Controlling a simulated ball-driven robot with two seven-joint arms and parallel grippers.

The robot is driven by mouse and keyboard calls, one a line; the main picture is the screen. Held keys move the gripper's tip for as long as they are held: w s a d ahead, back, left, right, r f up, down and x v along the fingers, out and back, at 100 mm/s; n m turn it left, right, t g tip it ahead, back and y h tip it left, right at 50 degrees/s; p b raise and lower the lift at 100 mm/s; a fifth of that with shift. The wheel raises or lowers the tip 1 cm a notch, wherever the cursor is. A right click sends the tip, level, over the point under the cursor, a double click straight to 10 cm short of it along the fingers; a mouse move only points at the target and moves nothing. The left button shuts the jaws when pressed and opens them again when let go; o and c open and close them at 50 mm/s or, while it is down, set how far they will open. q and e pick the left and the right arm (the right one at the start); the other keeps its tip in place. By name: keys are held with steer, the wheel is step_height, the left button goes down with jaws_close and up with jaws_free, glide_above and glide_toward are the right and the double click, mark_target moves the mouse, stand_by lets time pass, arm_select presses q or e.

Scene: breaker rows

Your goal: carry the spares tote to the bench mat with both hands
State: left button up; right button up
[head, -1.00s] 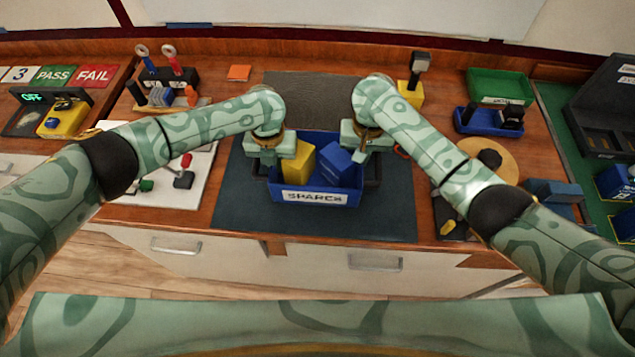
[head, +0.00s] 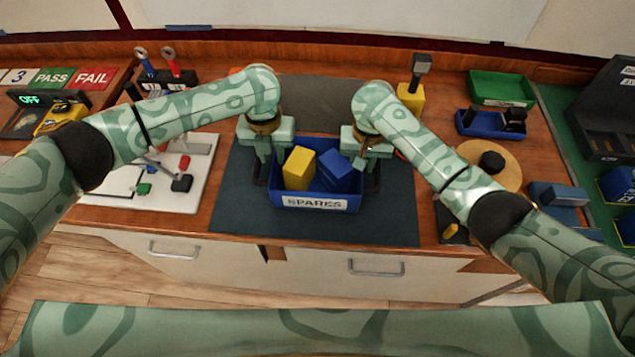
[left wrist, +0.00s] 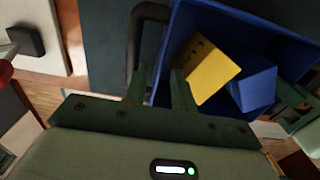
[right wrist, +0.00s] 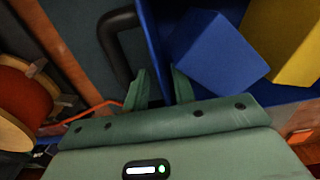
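The blue spares tote (head: 316,204) stands upright on the dark blue bench mat (head: 240,218), with a yellow block (head: 299,168) and a blue block (head: 338,170) in it. Its dark side handles show left (left wrist: 133,45) and right (right wrist: 108,40). My left gripper (left wrist: 160,88) is open above the tote's left side; its fingers are apart with nothing held between them. My right gripper (right wrist: 160,86) is open likewise above the right side. Whether the fingertips touch the handles cannot be told.
A dark grey mat (head: 310,90) lies behind the tote. A white board with levers (head: 160,190) is at left. The mat's front is clear.

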arm_select(q)
steer(key=shift+r, duration=0.7)
arm_select(e)
steer(key=shift+r, duration=0.1)
step_height(320, 180, up, 12)
steer(key=shift+f, duration=0.2)
